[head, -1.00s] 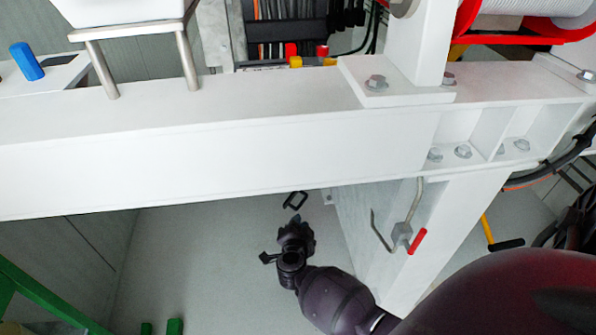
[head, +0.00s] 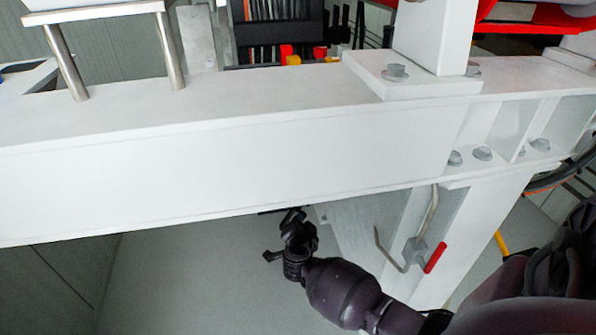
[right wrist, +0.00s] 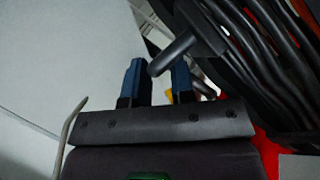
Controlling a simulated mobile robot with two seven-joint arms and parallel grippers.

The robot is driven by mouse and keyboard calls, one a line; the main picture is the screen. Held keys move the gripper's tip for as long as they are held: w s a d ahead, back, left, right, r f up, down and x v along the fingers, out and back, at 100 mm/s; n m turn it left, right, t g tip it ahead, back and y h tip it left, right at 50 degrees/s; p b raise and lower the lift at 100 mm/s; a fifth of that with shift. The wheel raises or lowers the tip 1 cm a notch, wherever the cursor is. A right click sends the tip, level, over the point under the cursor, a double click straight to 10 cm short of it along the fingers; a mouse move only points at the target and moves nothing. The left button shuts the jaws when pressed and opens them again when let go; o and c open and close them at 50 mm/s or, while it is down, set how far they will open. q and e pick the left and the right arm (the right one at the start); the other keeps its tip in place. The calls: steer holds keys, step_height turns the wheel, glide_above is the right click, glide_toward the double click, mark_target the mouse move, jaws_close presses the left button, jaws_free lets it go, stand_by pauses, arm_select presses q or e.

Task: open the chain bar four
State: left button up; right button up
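I cannot pick out for certain the bar named four. My right gripper (head: 294,217) is under the front of the white beam, its tip close to the beam's lower edge. In the right wrist view its two blue-tipped fingers (right wrist: 157,80) stand apart. A dark T-shaped bar (right wrist: 177,53) lies at the fingers, its near end showing between them and its shaft crossing the right one. I cannot tell whether it touches them. A bent metal rod with a red grip (head: 435,258) is on the white post, right of the gripper. My left gripper is not in view.
The white beam (head: 220,165) spans the view above my right gripper. The white post (head: 465,230) stands to its right. A yellow handle (head: 501,243) is beyond the post. Dark cables (right wrist: 265,60) crowd the wrist view's upper right. Grey floor (head: 190,280) is clear below.

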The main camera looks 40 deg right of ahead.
steer(key=shift+w, duration=0.1)
jaws_close()
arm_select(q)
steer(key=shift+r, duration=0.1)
arm_select(e)
steer(key=shift+d, duration=0.1)
arm_select(q)
steer(key=p, duration=0.1)
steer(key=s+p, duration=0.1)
steer(key=p, duration=0.1)
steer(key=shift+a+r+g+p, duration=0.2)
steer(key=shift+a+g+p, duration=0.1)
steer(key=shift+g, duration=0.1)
arm_select(e)
steer(key=s+d+n+t+y, duration=0.1)
steer(key=s+d+n+y, duration=0.1)
steer(key=s+d+n+t+y, duration=0.2)
steer(key=n, duration=0.1)
steer(key=shift+s+f+n, duration=0.1)
steer(key=shift+f+n, duration=0.1)
steer(key=shift+n, duration=0.1)
jaws_free()
